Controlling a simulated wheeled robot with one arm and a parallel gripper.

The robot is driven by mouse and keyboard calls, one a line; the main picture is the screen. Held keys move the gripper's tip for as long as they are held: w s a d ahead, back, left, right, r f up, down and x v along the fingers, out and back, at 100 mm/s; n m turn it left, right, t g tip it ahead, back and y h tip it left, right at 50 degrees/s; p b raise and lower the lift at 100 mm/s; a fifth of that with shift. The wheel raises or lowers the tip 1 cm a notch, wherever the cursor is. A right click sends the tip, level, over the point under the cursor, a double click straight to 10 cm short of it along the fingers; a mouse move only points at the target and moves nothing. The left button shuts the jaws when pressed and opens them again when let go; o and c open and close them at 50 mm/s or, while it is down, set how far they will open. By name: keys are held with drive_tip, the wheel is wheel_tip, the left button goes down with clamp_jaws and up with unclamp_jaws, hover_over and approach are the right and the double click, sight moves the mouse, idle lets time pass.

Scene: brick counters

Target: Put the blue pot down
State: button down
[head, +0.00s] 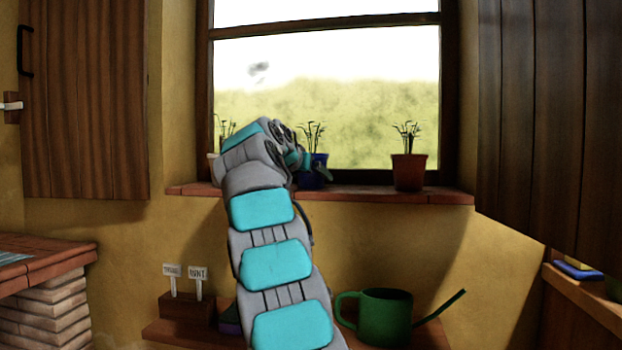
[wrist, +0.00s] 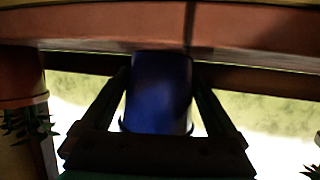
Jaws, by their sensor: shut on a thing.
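The blue pot (head: 311,181) stands at the window sill (head: 440,197), with a dark thin-stemmed plant rising from it. My gripper (head: 319,169) is at the pot, and my arm hides part of it in the head view. In the wrist view, which is upside down, the blue pot (wrist: 158,92) sits between the two fingers and my gripper is shut on it. The pot's base meets the edge of the sill (wrist: 90,22) in that view; I cannot tell whether it rests on it.
A red-brown pot (head: 409,172) with a plant stands on the sill to the right. Another pot, at left, is mostly hidden behind my arm. A green watering can (head: 384,317) and a planter with labels (head: 186,308) stand on the lower shelf. An open shutter (head: 545,120) is at right.

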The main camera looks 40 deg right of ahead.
unclamp_jaws()
drive_tip(key=shift+r, duration=0.1)
drive_tip(key=b+v, duration=0.1)
drive_tip(key=v, duration=1.1)
